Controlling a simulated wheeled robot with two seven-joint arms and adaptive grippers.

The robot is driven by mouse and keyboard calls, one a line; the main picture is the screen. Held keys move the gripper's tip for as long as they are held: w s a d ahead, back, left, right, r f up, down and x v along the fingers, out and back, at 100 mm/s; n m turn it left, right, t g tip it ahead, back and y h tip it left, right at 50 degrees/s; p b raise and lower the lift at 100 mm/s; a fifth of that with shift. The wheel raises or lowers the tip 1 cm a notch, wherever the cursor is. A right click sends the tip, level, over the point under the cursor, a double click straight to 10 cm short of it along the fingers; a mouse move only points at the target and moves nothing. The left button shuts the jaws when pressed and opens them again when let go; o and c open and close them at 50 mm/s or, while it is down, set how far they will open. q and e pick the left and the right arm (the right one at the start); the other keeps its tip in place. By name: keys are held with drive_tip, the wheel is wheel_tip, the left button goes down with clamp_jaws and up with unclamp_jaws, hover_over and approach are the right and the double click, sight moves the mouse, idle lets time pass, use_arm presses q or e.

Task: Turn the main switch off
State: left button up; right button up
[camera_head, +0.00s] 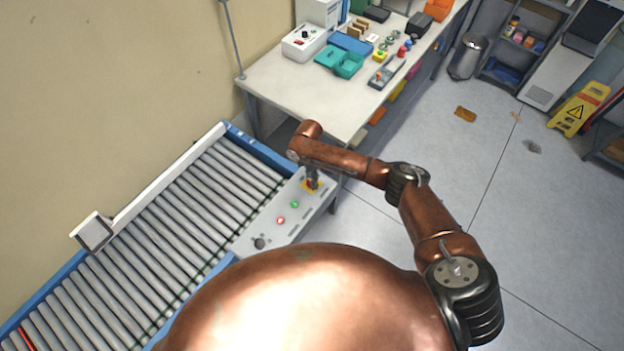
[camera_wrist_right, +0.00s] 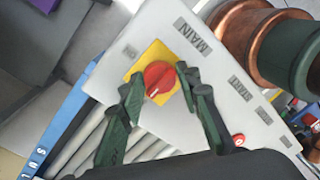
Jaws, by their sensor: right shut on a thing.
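The main switch is a red rotary knob (camera_wrist_right: 157,80) on a yellow plate (camera_wrist_right: 187,53) beside the label "MAIN" in the right wrist view. In the head view the yellow plate (camera_head: 306,188) sits at the far end of the grey control panel (camera_head: 271,232), with the knob mostly hidden by my gripper. My right gripper (camera_head: 312,183) reaches down over it. Its dark green fingers are shut on the knob, one on each side. My left gripper is not in view.
The panel also has a green button (camera_head: 295,204), a red button (camera_head: 281,219) and a black knob (camera_head: 259,243). A roller conveyor (camera_head: 165,235) runs beside it on the left. A white workbench (camera_head: 290,88) with boxes and tools stands just behind. Open floor lies to the right.

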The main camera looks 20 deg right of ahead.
drive_tip(key=shift+w+d+r, duration=0.1)
drive_tip(key=shift+w+r, duration=0.05)
drive_tip(key=shift+w, duration=0.1)
drive_tip(key=o, duration=1.1)
drive_tip(key=shift+s, duration=0.1)
wheel_tip(320, 180, up, 12)
drive_tip(key=w, duration=0.1)
drive_tip(key=shift+w, duration=0.1)
